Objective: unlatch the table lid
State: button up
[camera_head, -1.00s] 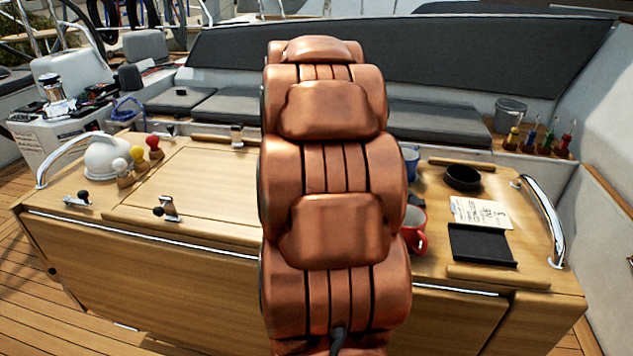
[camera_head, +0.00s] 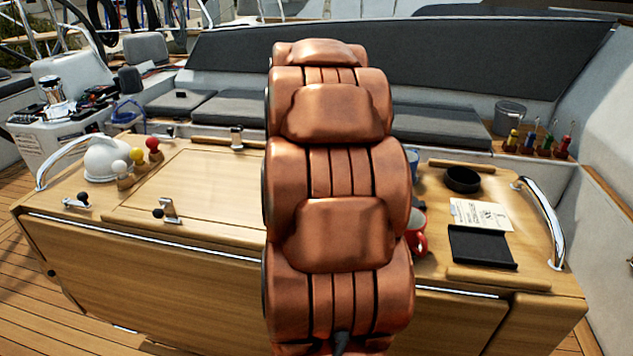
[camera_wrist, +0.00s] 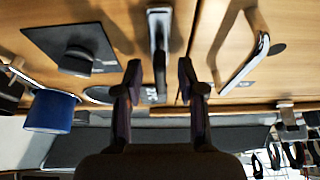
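The table lid (camera_head: 205,185) is a pale wooden panel in the table top. One latch with a dark knob (camera_head: 168,211) sits at its front edge and another latch (camera_head: 237,137) at its back edge. In the wrist view, a grey metal latch lever (camera_wrist: 159,45) stands between the fingertips of my gripper (camera_wrist: 160,68), near a seam in the wood. My gripper is open, with a finger on each side of the lever; contact cannot be told. A second lever (camera_wrist: 246,65) lies to the right there. My copper-coloured arm hides the lid's right part in the head view.
A red mug (camera_head: 416,232), a black tray (camera_head: 482,247), a paper and a black bowl (camera_head: 463,179) stand right of my arm. A blue mug (camera_wrist: 52,111) is left of my gripper in the wrist view. A white kettle-like dome (camera_head: 105,158) stands at the left.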

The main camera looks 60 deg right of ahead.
jog(key=v, duration=1.2)
dwell(0.5)
